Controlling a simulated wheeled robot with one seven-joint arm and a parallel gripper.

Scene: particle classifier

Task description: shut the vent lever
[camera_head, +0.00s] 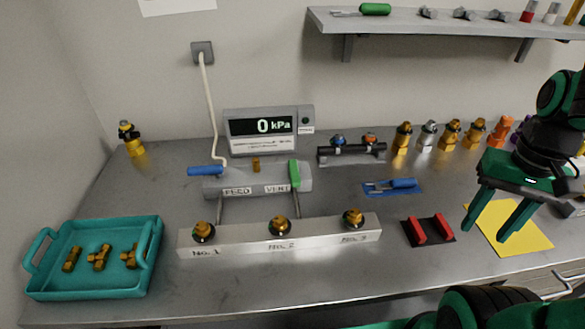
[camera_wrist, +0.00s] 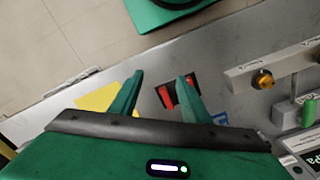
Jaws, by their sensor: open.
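The vent lever (camera_head: 294,174) is a green handle on the right end of the grey valve block (camera_head: 240,182), above the label VENT. It stands up along the block, pointing toward the back and across the block's right end. It also shows at the right edge of the wrist view (camera_wrist: 309,112). The gauge (camera_head: 262,127) behind reads 0 kPa. My gripper (camera_head: 484,232) is open and empty, above the yellow sheet at the right, well apart from the vent lever. In the wrist view its green fingers (camera_wrist: 158,92) are spread.
A silver manifold (camera_head: 320,233) with brass fittings lies in front of the block. A teal tray (camera_head: 147,255) holds brass parts. Fittings line the back; a shelf (camera_head: 450,24) hangs above.

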